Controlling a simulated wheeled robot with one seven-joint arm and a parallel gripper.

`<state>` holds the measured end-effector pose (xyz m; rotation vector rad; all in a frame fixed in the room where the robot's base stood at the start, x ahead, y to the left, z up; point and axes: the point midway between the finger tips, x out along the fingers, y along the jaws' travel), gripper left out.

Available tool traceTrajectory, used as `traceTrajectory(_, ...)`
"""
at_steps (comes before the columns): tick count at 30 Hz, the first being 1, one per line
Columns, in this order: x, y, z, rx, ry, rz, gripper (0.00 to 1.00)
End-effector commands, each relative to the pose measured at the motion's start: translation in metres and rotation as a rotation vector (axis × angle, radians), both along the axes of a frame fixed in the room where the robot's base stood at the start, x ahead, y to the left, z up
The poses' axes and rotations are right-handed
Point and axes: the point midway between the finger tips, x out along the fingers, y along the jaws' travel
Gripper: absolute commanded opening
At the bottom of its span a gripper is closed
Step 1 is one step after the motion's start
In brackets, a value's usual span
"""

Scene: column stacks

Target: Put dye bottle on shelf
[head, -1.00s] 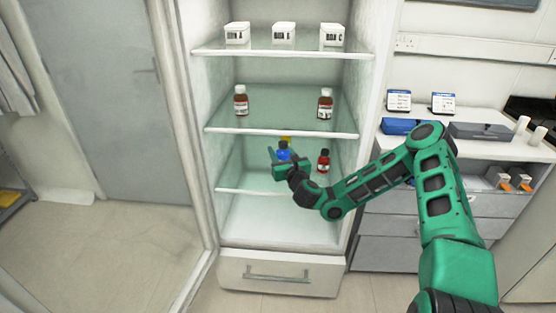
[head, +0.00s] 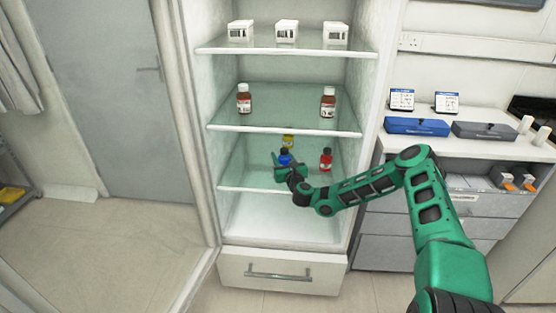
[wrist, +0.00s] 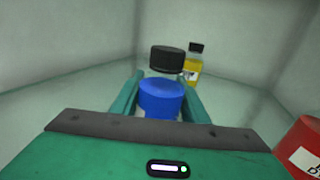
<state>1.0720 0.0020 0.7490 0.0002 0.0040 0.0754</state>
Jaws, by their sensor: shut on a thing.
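A blue dye bottle with a black cap (head: 285,157) is in my gripper (head: 281,163), at the third shelf of the open cabinet. In the wrist view the blue bottle (wrist: 161,95) stands upright between the two green fingers of my gripper (wrist: 160,98), which are shut on it. The third shelf (head: 262,189) is glass with a white front edge. A yellow bottle (head: 288,142) stands farther back on it, and in the wrist view the yellow bottle (wrist: 193,66) is just behind and right. A red bottle (head: 326,160) stands to the right. Whether the blue bottle's base touches the shelf is hidden.
The shelf above (head: 270,126) holds two brown bottles, and the top shelf (head: 270,50) holds three white boxes. The cabinet's side walls bound the space. A counter (head: 470,147) with blue and grey cases is at right.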

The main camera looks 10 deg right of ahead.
Motion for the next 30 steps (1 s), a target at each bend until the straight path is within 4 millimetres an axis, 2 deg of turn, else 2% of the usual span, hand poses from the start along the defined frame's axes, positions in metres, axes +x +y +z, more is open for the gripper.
traceTrajectory(11, 0.000, 0.001, -0.004, 0.000, -0.001, 0.000, 0.09)
traceTrajectory(12, 0.000, 0.001, -0.004, -0.001, -0.001, 0.001, 0.48)
traceTrajectory(14, 0.000, 0.001, -0.004, -0.001, -0.001, 0.001, 0.59)
traceTrajectory(24, 0.000, 0.002, -0.001, -0.001, -0.001, 0.002, 0.59)
traceTrajectory(30, -0.019, 0.001, -0.002, 0.001, 0.001, 0.005, 0.59)
